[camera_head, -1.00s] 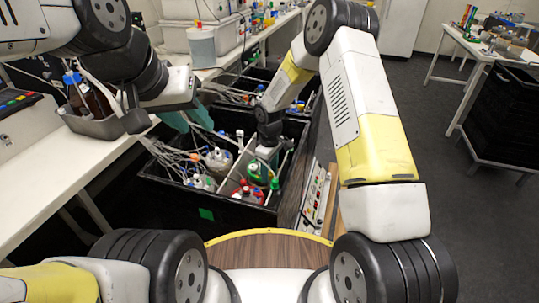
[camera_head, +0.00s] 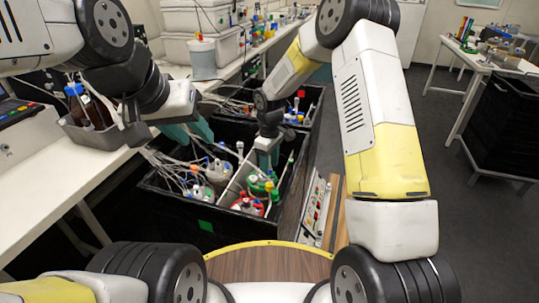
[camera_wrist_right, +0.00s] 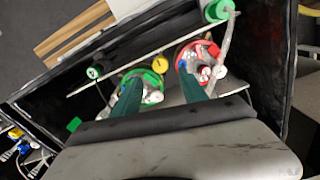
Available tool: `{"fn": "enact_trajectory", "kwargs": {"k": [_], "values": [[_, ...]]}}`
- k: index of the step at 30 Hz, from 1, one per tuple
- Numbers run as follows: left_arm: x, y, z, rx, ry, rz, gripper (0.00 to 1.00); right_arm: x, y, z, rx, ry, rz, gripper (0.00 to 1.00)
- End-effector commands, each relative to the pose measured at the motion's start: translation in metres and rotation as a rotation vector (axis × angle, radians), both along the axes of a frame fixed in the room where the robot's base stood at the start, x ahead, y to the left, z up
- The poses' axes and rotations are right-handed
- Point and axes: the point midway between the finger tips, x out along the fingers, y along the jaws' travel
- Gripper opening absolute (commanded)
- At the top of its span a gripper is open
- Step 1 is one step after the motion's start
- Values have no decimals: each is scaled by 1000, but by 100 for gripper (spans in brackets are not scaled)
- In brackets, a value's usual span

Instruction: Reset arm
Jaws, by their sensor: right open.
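My right gripper (camera_head: 268,158) is open and points down over the near part of the black crate (camera_head: 170,197). In the right wrist view its two green fingers (camera_wrist_right: 158,75) are spread apart with nothing held between them. Beyond the fingertips are a green-topped vessel (camera_wrist_right: 146,88) and a red-topped vessel (camera_wrist_right: 198,62). These also show in the crate in the head view, green (camera_head: 262,184) and red (camera_head: 247,206). I cannot tell the exact gap between fingers and vessels. My left gripper (camera_head: 190,136) has its teal fingers spread, empty, above the crate's left side.
A grey tray with brown bottles (camera_head: 92,112) stands on the left white bench (camera_head: 50,175), close to my left gripper. Tubes and a clear vessel (camera_head: 218,172) crowd the crate. A control panel (camera_head: 314,210) lies right of it.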

Motion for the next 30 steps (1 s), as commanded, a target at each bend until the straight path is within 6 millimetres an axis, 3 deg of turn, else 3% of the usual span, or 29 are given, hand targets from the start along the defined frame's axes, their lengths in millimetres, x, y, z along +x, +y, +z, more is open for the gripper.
{"fn": "enact_trajectory", "kwargs": {"k": [4,7,14,21,30], "values": [[0,0,0,0,0,0,36,0,-1,3,1,-3,-4,50],[0,0,0,0,0,0,36,-1,-7,21,4,-21,-31,50],[0,0,0,0,0,0,36,-24,-46,117,38,-115,-212,50],[0,0,0,0,0,0,36,-82,-87,208,109,-215,-440,50],[0,0,0,0,0,0,36,-175,-126,277,254,-325,-718,50]]}}
